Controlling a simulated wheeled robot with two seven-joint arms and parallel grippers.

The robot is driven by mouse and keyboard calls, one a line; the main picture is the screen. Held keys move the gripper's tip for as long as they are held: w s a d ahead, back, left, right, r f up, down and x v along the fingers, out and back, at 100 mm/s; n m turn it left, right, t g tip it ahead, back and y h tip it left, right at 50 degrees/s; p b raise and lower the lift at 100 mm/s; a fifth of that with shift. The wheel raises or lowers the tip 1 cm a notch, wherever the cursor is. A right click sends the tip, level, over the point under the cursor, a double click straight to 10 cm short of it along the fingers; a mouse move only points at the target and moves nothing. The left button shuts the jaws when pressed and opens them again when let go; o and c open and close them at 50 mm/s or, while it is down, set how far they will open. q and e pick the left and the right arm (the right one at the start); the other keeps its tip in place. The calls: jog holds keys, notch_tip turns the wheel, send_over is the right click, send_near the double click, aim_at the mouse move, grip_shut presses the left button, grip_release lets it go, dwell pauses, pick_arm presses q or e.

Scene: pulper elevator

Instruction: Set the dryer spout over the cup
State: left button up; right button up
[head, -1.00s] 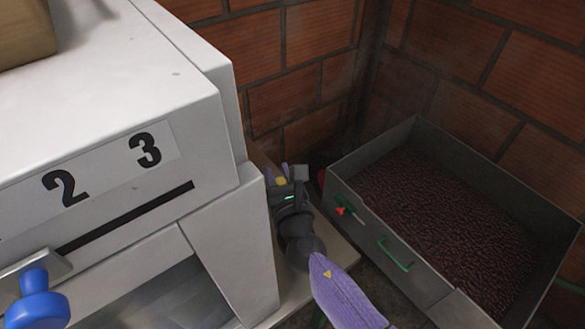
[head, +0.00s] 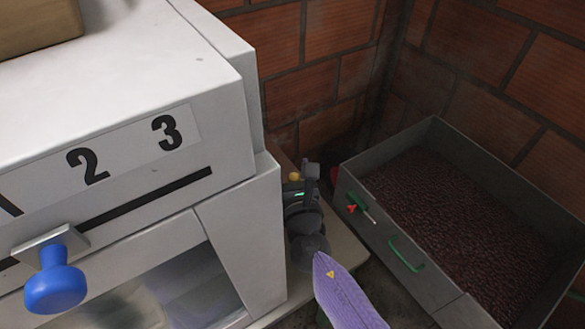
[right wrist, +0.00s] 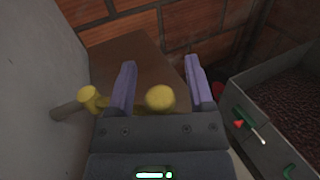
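The white dryer cabinet (head: 225,110), marked 2 and 3, fills the left of the head view. A yellow fitting (head: 294,177) shows by its far side. In the right wrist view, a short pipe with a yellow joint (right wrist: 89,98) comes from the pale wall at left, and a yellow rounded end (right wrist: 160,98) lies between my fingers; it looks like the spout. My right gripper (right wrist: 161,75) has its purple fingers apart, with gaps on both sides of the yellow end. It also shows in the head view (head: 308,172), beside the cabinet. I see no cup.
A grey metal bin (head: 405,285) of dark red cherries, with green handles (head: 405,253), stands at right. A brick wall (head: 330,60) closes the back. A blue knob (head: 55,280) juts from the cabinet front. A brown surface (right wrist: 130,55) lies beyond my fingers.

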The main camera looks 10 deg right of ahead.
jog(key=s+p, duration=0.1)
jog(key=s, duration=0.8)
jog(key=shift+s+a, duration=0.1)
jog(key=shift+a, duration=0.1)
pick_arm(q)
jog(key=shift+s+d+r, duration=0.1)
jog(key=shift+s+r, duration=0.1)
jog(key=shift+r, duration=0.35)
pick_arm(e)
jog(key=shift+s, duration=0.35)
